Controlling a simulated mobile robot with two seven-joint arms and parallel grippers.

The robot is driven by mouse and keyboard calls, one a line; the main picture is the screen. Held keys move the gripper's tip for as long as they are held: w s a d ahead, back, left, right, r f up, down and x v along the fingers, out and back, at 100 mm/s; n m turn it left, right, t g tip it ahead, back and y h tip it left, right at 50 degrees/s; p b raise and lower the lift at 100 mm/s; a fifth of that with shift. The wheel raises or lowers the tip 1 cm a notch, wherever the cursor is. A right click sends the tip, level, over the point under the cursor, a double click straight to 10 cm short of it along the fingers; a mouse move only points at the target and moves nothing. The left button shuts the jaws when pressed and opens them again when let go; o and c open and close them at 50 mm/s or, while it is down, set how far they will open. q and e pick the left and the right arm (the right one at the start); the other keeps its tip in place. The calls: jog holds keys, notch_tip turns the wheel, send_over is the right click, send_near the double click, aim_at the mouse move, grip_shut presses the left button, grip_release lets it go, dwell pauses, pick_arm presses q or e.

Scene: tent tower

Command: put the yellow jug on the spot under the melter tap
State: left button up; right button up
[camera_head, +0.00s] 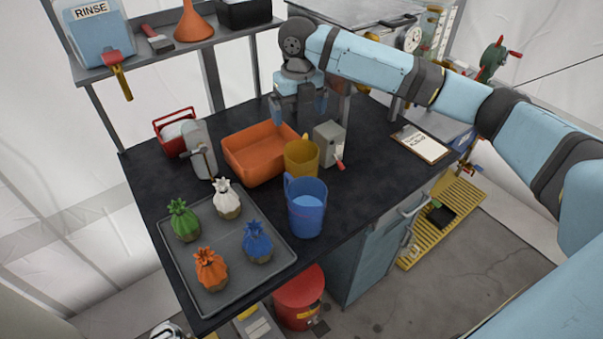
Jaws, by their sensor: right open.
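The yellow jug (301,160) stands upright on the dark worktop (365,165), between the orange tray and the blue jug. My right gripper (298,112) is open and empty, pointing down above the worktop behind the yellow jug, apart from it. A metal vessel with a lid (365,17) and a round dial (412,39) stands at the back right and may be the melter. Its tap and the spot under it cannot be made out; my right arm covers part of that area. My left gripper is not in view.
A blue jug (306,207) stands in front of the yellow jug. A grey box with a red lever (329,146) is close on its right. The orange tray (240,151) is to the left. A clipboard (420,144) lies at right.

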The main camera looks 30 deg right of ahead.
aim_at(301, 150)
notch_tip(301, 150, down, 8)
jog(key=shift+f, duration=0.1)
jog(key=f, duration=0.3)
jog(key=f+p, duration=0.1)
jog(key=shift+s+d+f, duration=0.15)
jog(key=shift+s+f, duration=0.15)
jog(key=shift+s, duration=0.1)
jog(key=shift+f, duration=0.4)
jog(key=shift+c, duration=0.5)
jog(key=c, duration=0.6)
jog(key=shift+r, duration=0.1)
notch_tip(301, 150, up, 20)
jog(key=shift+b, duration=0.4)
